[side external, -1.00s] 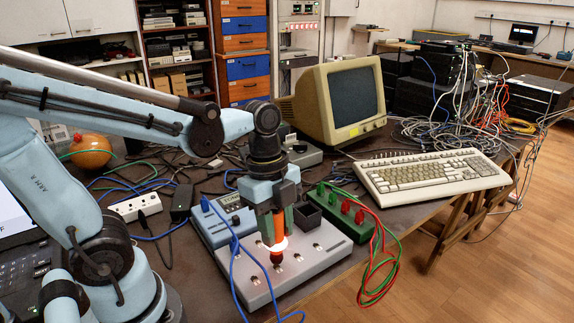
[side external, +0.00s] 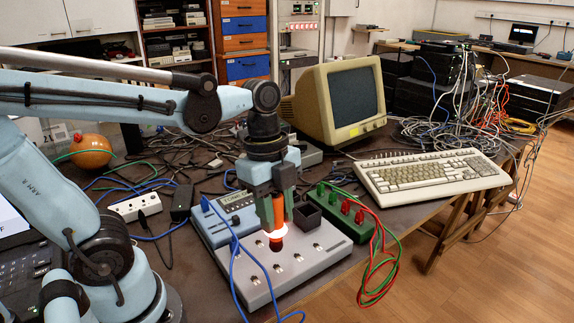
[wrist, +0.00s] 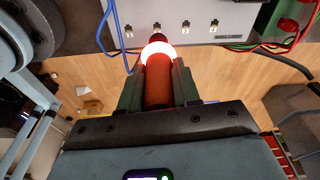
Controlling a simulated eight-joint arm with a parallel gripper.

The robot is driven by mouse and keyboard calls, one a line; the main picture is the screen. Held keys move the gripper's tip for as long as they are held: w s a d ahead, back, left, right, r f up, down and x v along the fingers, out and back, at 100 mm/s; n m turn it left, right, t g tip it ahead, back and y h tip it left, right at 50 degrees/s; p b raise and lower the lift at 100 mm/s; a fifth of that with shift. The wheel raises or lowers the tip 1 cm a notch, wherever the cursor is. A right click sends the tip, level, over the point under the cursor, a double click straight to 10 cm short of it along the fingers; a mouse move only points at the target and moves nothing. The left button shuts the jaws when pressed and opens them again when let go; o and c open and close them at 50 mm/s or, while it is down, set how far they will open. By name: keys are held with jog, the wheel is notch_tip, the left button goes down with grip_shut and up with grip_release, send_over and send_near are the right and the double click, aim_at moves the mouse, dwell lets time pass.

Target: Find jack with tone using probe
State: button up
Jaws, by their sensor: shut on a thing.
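My gripper (side external: 270,212) is shut on an orange-red probe (side external: 277,220), which points down with its dark tip over the grey jack panel (side external: 310,268). A ring near the probe's tip glows bright white, tinged red. The tip appears slightly above the panel, behind a front-row jack (side external: 276,268). In the wrist view the probe (wrist: 158,88) lies between the two green fingers, and its ring (wrist: 158,50) glows below a row of several jacks (wrist: 186,27). The ring's glare and the probe's body partly hide the tip there.
A blue-grey device with a display (side external: 232,208) stands behind the panel, beside a small black open box (side external: 308,217). A green block with red plugs (side external: 345,207) and red and green leads is to the right. A blue cable (side external: 238,262) crosses the panel's left side.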

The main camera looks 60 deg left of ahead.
dwell(0.8)
jog(key=n, duration=0.1)
jog(key=w+n, duration=0.1)
jog(key=n, duration=0.1)
jog(key=shift+w+a+r+n, duration=0.3)
jog(key=shift+a+r, duration=0.05)
jog(key=shift+r, duration=0.05)
jog(key=w+a+r+n+t+y, duration=0.25)
jog(key=w+n, duration=0.25)
jog(key=n, duration=0.8)
jog(key=s+d+r+m+g+h, duration=0.1)
jog(key=d+r+m, duration=0.4)
jog(key=d, duration=0.5)
jog(key=shift+s+r+m+g+h, duration=0.35)
jog(key=shift+s+m+h, duration=0.2)
jog(key=shift+s+m, duration=0.1)
jog(key=s+d+r+m, duration=0.2)
jog(key=d, duration=0.1)
jog(key=s+d+r+m+g+h, duration=0.1)
jog(key=s+d+r+m, duration=0.1)
jog(key=s+d+m, duration=0.1)
jog(key=s+d+r+m, duration=0.2)
jog(key=s+d, duration=0.1)
jog(key=shift+d, duration=0.1)
jog(key=shift+w, duration=0.1)
